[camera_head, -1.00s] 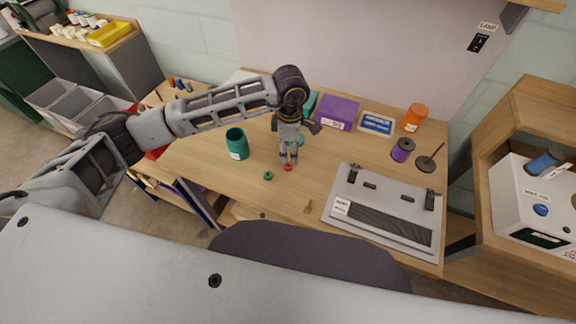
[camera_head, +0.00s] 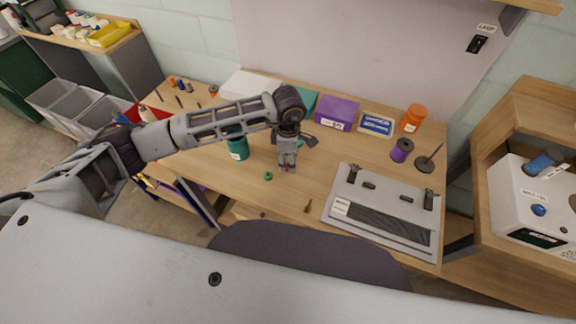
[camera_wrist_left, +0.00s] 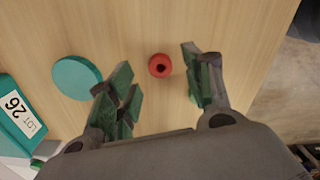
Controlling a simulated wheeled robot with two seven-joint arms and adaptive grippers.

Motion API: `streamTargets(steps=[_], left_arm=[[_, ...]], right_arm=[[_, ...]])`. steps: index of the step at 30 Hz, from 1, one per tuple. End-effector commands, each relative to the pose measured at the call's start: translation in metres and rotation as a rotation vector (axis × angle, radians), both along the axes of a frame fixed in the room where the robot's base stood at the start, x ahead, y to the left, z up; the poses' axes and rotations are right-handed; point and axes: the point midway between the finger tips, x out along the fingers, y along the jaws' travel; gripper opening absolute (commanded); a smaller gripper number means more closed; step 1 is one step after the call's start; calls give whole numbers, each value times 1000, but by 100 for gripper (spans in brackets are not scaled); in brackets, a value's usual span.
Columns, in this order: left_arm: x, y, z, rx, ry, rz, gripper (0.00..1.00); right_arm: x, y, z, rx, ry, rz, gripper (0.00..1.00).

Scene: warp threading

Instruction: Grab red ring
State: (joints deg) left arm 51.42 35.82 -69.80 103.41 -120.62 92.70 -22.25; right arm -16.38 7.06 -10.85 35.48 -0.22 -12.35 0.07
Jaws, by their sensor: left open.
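The small red ring (camera_wrist_left: 160,66) lies flat on the wooden table. In the left wrist view it shows whole, between the two fingers and near the level of their tips, touching neither. My left gripper (camera_head: 287,168) points down over the table in the head view and is open and empty. It largely hides the red ring in that view. A green ring (camera_head: 268,176) lies on the table just left of the gripper. My right gripper is in neither view.
A teal jar (camera_head: 238,148) stands left of the gripper. A teal round disc (camera_wrist_left: 77,77) and a teal box (camera_wrist_left: 18,118) lie left in the wrist view. A grey loom board (camera_head: 385,235) lies to the right, and a purple box (camera_head: 338,112) stands behind. A small brass-coloured piece (camera_head: 308,206) lies near the front edge.

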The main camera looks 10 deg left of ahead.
Motion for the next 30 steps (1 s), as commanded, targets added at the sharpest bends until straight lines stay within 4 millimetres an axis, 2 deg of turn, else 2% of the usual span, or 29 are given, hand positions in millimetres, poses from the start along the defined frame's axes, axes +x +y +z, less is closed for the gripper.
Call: streamTargets(steps=[8,14,23,30], left_arm=[[0,0,-24,-1,1,1,51],[0,1,-26,-1,0,0,51],[0,1,-26,-1,0,0,51],[0,1,-26,0,0,0,20]], right_arm=[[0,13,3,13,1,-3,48],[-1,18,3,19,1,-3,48],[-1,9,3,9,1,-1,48],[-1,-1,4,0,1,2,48]])
